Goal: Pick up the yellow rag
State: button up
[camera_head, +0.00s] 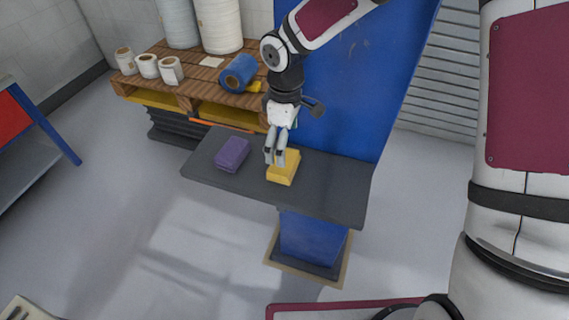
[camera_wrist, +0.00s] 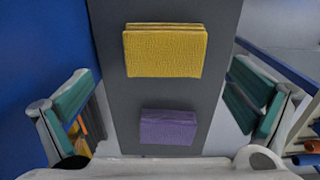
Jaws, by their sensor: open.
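The yellow rag (camera_head: 285,168) is a folded block lying on the dark grey shelf, right of a purple rag. My gripper (camera_head: 275,160) is above the shelf at the yellow rag's left end, pointing down. In the wrist view the yellow rag (camera_wrist: 165,52) lies in the upper middle, and the purple rag (camera_wrist: 168,127) lies below it. The green-padded fingers of my gripper (camera_wrist: 163,105) are spread wide on both sides, with nothing between them touching the pads. In the head view my fingers cover part of the yellow rag's left edge.
The shelf (camera_head: 335,190) juts from a blue column (camera_head: 345,80). Behind stands a wooden pallet (camera_head: 190,75) with white rolls and a blue roll (camera_head: 238,73). A blue-framed table (camera_head: 35,150) is at the far left. The shelf's right part is clear.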

jog(key=shift+f, duration=0.75)
jog(key=f, duration=0.1)
jog(key=f+p, duration=0.1)
jog(key=f, duration=0.2)
jog(key=shift+s+a+f, duration=0.1)
jog(key=shift+s+f, duration=0.15)
jog(key=shift+s, duration=0.15)
jog(key=shift+w+f, duration=0.1)
jog(key=shift+f, duration=0.3)
jog(key=c, duration=1.1)
notch_tip(320, 180, up, 9)
jog(key=shift+w+f+b, duration=0.1)
jog(key=shift+f+b, duration=0.05)
jog(key=shift+b, duration=0.3)
jog(key=shift+r, duration=0.7)
